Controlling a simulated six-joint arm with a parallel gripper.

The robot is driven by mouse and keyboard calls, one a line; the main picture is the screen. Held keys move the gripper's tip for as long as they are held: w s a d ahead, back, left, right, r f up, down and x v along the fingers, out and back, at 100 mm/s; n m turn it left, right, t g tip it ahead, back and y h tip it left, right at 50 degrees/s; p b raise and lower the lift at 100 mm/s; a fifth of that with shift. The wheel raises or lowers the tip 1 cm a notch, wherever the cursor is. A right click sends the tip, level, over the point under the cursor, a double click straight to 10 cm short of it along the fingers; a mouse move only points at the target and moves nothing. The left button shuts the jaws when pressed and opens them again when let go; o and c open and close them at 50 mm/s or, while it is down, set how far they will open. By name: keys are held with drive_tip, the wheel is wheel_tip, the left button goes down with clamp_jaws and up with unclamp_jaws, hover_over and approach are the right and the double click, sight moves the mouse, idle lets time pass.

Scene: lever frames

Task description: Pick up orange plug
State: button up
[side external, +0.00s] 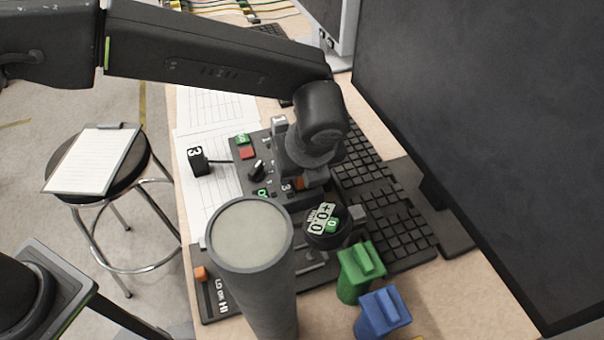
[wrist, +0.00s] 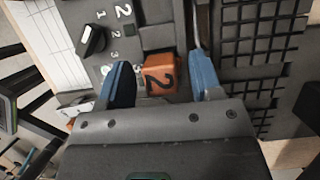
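The orange plug (wrist: 160,75) is a small block marked with a black 2, seated on the dark control panel in the wrist view. Part of it shows in the side view (side external: 299,183), mostly hidden by my gripper. My gripper (wrist: 163,78) is open, with one blue finger on each side of the plug.
The panel (side external: 212,303) carries knobs, a red button (side external: 247,153) and a small orange piece (side external: 201,274). A grey cylinder (side external: 252,285) stands in front. Green (side external: 360,270) and blue (side external: 382,312) blocks are at right front. A keyboard (side external: 390,205) and large monitor (side external: 480,120) are to the right.

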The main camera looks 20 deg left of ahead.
drive_tip(key=c, duration=0.9)
drive_tip(key=shift+r, duration=0.2)
wheel_tip(320, 180, up, 4)
drive_tip(key=shift+r, duration=0.1)
drive_tip(key=shift+w+a+r, duration=0.3)
drive_tip(key=shift+a+r, duration=1.1)
drive_tip(key=shift+a, duration=0.5)
drive_tip(key=shift+w+a+r, duration=0.35)
drive_tip(key=shift+a+r, duration=1.1)
drive_tip(key=shift+a, duration=0.5)
drive_tip(key=shift+w+a+r, duration=0.3)
drive_tip(key=shift+a+r, duration=1.1)
drive_tip(key=shift+a, duration=0.5)
